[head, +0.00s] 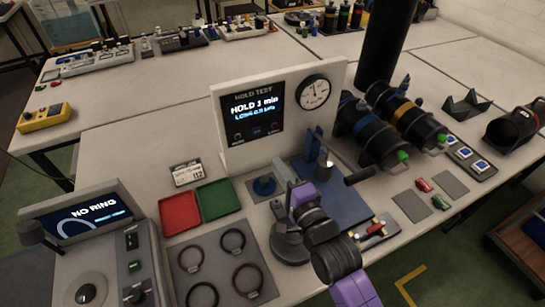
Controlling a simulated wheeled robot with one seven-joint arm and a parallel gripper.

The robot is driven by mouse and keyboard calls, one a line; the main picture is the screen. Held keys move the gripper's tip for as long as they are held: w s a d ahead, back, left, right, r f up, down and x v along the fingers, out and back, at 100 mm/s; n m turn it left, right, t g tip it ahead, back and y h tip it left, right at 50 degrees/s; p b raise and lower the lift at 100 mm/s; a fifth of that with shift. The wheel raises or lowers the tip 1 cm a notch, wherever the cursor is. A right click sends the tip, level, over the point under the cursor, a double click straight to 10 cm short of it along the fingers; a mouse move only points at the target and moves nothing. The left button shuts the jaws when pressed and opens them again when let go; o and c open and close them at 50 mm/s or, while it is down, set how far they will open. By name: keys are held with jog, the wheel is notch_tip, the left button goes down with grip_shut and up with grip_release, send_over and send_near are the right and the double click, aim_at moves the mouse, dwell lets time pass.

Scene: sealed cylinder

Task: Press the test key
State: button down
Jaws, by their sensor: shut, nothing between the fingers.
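The HOLD TEST panel (282,112) stands upright at mid-table. Its dark screen (253,112) reads "HOLD 1 min" above a line of blue text, with small round controls and a blue mark below. A second console (95,240) at lower left has a "NO RING" screen (80,219), dark switches, a knob and a small green button (134,266). No key label is legible, so I cannot tell which is the test key. My gripper (282,172) is shut and empty, in front of the panel's lower part; its tips are small, and contact is unclear.
A dial gauge (314,92) sits on the panel. Red (184,212) and green (217,198) trays and a grey mat (207,289) with several dark rings lie left of my arm.

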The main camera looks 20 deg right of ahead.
jog(key=shift+s, duration=1.2)
jog(key=s+n+g, duration=0.3)
jog(key=s+n, duration=1.5)
jog(key=s, duration=1.6)
jog(key=shift+s+a, duration=0.35)
jog(key=shift+s, duration=0.05)
